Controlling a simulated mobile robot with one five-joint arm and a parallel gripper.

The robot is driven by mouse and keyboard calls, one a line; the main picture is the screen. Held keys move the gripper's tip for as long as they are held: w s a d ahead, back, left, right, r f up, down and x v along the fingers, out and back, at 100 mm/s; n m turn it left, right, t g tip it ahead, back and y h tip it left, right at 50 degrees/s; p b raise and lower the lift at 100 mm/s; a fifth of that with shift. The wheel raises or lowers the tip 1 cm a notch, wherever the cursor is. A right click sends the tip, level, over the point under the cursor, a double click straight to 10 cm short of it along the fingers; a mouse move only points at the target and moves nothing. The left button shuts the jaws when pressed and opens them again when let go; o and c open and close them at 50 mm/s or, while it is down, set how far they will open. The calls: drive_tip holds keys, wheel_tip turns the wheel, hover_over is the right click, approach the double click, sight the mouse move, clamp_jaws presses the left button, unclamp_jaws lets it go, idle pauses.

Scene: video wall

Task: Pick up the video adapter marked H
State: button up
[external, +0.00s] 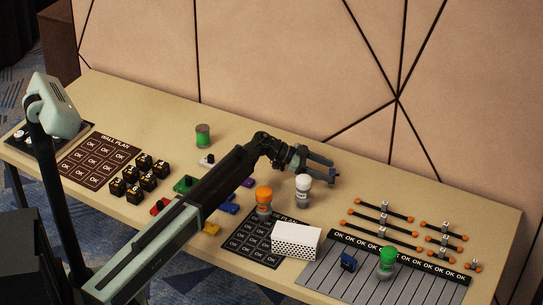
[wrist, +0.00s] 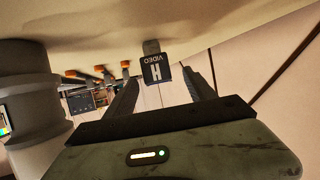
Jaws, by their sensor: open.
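The video adapter marked H (wrist: 156,70) is a small dark block with white "VIDEO" and "H" lettering, upside down in the wrist view, and a grey plug end against the beige tabletop. It appears between the tips of my open gripper (wrist: 160,80), with a dark finger on each side. I cannot tell whether either finger touches it. In the external view my gripper (external: 333,168) reaches over the back of the table, past the white-capped canister. A small dark bluish piece shows at its fingertips there; its marking is not readable.
The white-capped canister (external: 303,188) stands close to my gripper and fills the left of the wrist view (wrist: 30,95). An orange-capped canister (external: 264,200) and a white perforated box (external: 296,241) stand nearer the front. Orange-ended bars (external: 379,217) lie to the right.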

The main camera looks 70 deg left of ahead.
drive_tip(key=b+x, duration=0.2)
drive_tip(key=x, duration=0.4)
drive_tip(key=shift+d, duration=0.15)
drive_tip(key=shift+s, duration=0.1)
clamp_jaws()
wheel_tip(320, 180, up, 10)
drive_tip(key=p, duration=1)
